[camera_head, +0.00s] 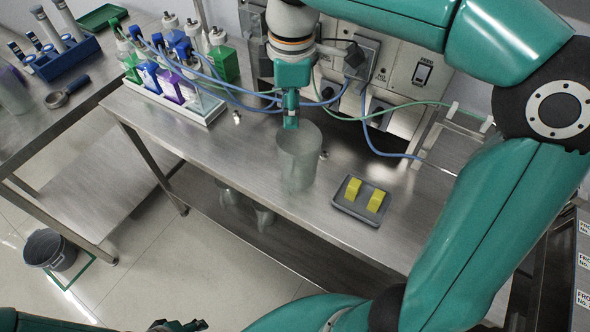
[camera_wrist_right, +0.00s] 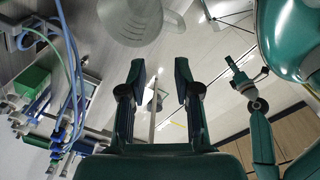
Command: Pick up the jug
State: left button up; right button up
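A translucent grey jug (camera_head: 298,160) stands upright on the steel bench, near its front edge. It also shows at the top of the right wrist view (camera_wrist_right: 140,22), partly cut off. My right gripper (camera_head: 290,122) is at the jug's far upper rim in the head view. In the right wrist view its two fingers (camera_wrist_right: 159,72) are apart with nothing held between them, and the jug lies beyond the fingertips. Whether a finger touches the jug I cannot tell. My left gripper (camera_head: 180,326) is at the bottom edge of the head view, well away from the jug.
A small grey tray (camera_head: 342,203) with two yellow blocks sits right of the jug. A white rack (camera_head: 205,118) of coloured bottles with blue tubes stands left. Hoses and a wall panel (camera_head: 420,75) are behind. Similar vessels (camera_head: 264,216) stand on the lower shelf.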

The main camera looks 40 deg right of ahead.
jog(key=s+r, duration=0.1)
send_near(301, 156)
notch_tip(301, 156, down, 5)
jog(key=shift+w+f, duration=0.15)
jog(key=shift+f, duration=1.25)
jog(key=shift+w+f, duration=0.1)
jog(key=shift+f, duration=1.35)
grip_shut()
